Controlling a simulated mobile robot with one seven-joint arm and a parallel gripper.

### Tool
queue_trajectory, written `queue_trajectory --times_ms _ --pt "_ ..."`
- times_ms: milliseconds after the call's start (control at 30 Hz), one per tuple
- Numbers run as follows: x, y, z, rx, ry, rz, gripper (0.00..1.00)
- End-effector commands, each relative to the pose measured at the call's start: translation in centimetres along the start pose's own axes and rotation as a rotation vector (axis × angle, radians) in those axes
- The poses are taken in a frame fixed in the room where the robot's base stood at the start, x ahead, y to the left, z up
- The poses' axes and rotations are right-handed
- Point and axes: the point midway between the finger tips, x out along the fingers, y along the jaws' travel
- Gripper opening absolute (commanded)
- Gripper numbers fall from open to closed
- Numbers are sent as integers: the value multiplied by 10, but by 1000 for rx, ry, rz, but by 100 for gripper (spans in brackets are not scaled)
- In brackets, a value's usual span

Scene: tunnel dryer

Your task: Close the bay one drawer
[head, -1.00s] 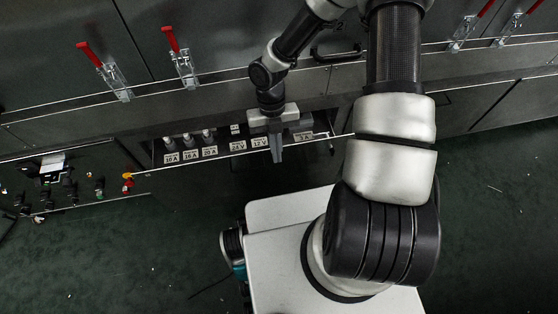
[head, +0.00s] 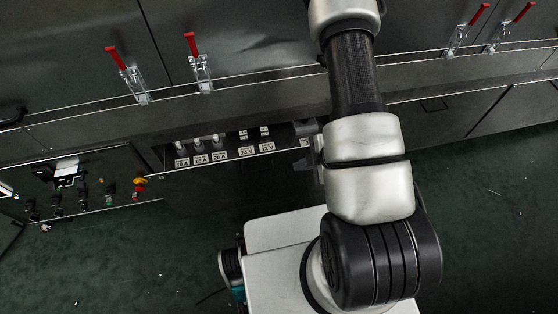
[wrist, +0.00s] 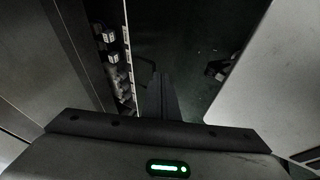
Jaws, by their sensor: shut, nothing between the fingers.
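The bay one drawer (head: 226,160) stands pulled out from the dark cabinet in the head view. It holds several pale cylinders and small blocks, with labels such as 10 A, 24 V and 12 V along its front. My gripper (head: 303,164) is at the drawer's right end, just in front of its front edge, partly hidden behind my arm. In the wrist view my gripper (wrist: 163,96) shows as dark, closed fingers with nothing between them. The drawer's labelled front edge (wrist: 128,50) runs along their left. I cannot tell whether they touch the drawer.
Red-handled latches (head: 197,65) sit on the cabinet panels above. A control panel (head: 80,185) with knobs and a yellow-and-red button (head: 139,183) is at the left. The dark green floor (head: 180,235) in front of the drawer is mostly clear.

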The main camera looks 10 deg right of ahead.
Motion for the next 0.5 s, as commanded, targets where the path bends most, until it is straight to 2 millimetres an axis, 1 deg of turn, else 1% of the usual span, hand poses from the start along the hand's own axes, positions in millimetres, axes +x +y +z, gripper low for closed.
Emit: queue_trajectory --times_ms 33,100,167,233,367,500 --pt "-6 3 0 43 11 25 0" --pt "-12 7 0 86 24 51 0" --pt "-12 9 -1 104 31 62 0" --pt "-8 10 -1 110 34 66 0" --pt "12 10 -1 108 35 65 0" --pt "42 11 -2 105 36 63 0"
